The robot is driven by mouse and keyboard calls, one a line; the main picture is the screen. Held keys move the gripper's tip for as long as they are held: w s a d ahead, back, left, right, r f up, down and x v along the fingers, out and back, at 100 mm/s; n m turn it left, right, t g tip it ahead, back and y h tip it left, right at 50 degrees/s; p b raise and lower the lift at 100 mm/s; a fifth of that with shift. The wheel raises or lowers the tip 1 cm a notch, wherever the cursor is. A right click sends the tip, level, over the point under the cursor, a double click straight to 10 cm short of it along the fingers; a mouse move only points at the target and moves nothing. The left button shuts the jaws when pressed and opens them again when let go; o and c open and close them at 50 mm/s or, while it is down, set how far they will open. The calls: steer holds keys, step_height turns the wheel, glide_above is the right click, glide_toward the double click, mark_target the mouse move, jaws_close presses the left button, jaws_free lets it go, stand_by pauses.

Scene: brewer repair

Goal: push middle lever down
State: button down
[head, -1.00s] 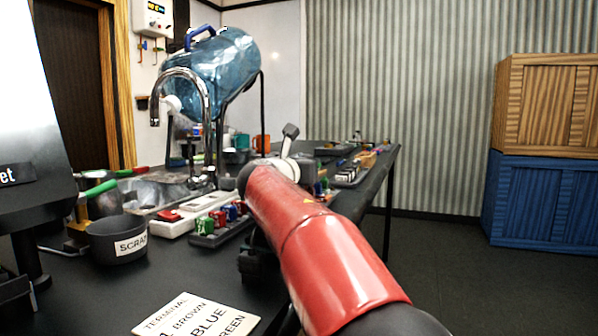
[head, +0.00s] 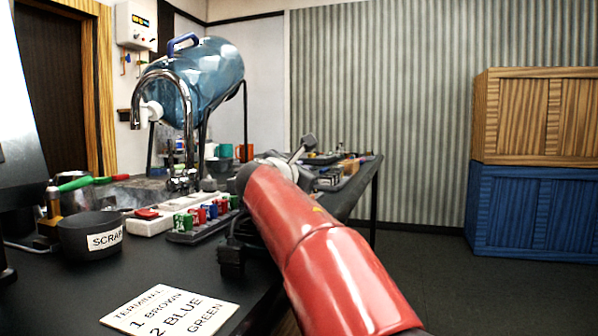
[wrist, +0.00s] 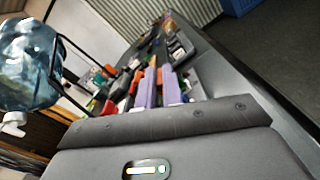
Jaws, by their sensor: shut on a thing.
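A dark terminal block (head: 205,236) with several small green, red and blue pieces (head: 201,214) in a row stands on the table, left of my red arm. I cannot tell which piece is the middle lever. In the head view my gripper is at the far end of the arm and its fingertips are hidden. In the wrist view my gripper (wrist: 158,88) shows two purple fingers close together. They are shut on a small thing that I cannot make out. A red and orange patch shows close to the fingers.
A white card (head: 172,311) and a dark SCRAP bowl (head: 86,238) lie on the black table. A chrome tap (head: 186,105) and a big blue bottle (head: 205,72) stand behind the block. Cluttered small parts lie along the table's far end. Floor at right is clear.

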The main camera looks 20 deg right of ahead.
steer(key=c, duration=1.5)
jaws_free()
steer(key=shift+c, duration=0.2)
steer(key=b+v, duration=0.1)
steer(key=v, duration=0.6)
steer(key=shift+s+a, duration=0.25)
steer(key=shift+s, duration=0.1)
